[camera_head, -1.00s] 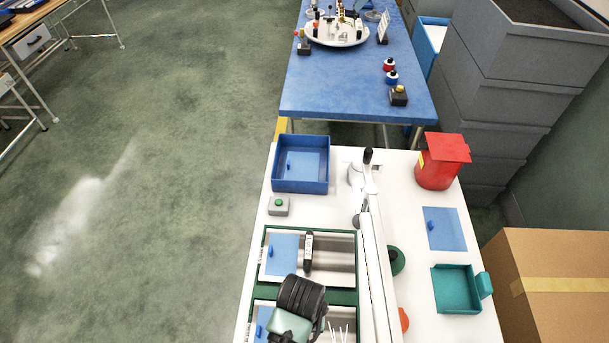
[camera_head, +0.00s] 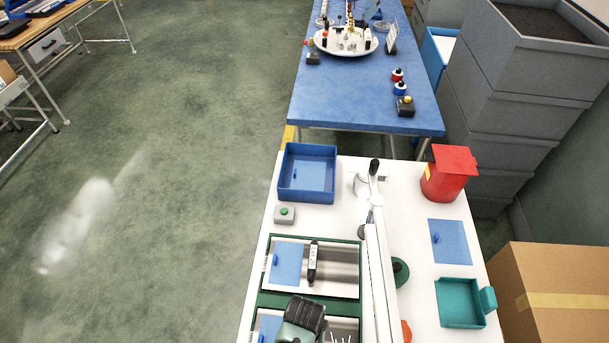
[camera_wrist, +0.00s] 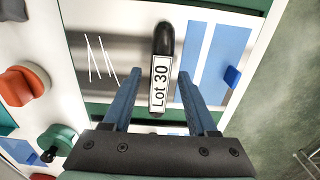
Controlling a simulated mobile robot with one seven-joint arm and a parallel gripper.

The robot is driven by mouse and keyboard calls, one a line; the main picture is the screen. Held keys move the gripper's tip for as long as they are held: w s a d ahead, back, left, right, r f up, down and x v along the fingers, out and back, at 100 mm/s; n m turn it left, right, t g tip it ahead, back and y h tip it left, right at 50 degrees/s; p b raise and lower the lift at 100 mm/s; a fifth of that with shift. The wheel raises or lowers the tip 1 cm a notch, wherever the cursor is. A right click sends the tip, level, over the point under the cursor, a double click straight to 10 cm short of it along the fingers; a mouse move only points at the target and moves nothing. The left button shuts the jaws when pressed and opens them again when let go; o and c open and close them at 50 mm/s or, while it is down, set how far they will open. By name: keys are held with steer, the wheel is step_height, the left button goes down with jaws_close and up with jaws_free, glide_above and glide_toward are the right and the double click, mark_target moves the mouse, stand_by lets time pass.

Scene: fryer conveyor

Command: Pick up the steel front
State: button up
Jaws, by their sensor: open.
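No part is visibly marked as the steel front, so I cannot tell for sure which it is. In the wrist view a black-topped piece with a white "Lot 30" label (camera_wrist: 161,85) lies in a grey-floored tray. My gripper (camera_wrist: 160,75) is open, with its blue fingers on either side of this piece and gaps showing on both sides. In the head view my wrist covers much of the near tray (camera_head: 267,325) and hides the fingertips. A similar black piece with a pale label (camera_head: 312,262) lies in the far tray (camera_head: 340,262).
Blue plates with small knobs lie in both trays, and white sticks (camera_wrist: 100,58) lie left of the piece. A long white beam (camera_head: 380,270) runs along the right. A blue box (camera_head: 306,199), red bin (camera_head: 449,180) and teal tray (camera_head: 459,319) stand around the white table.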

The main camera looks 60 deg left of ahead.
steer(key=shift+c, duration=0.2)
jaws_close()
steer(key=shift+w+r, duration=0.1)
stand_by(1.0)
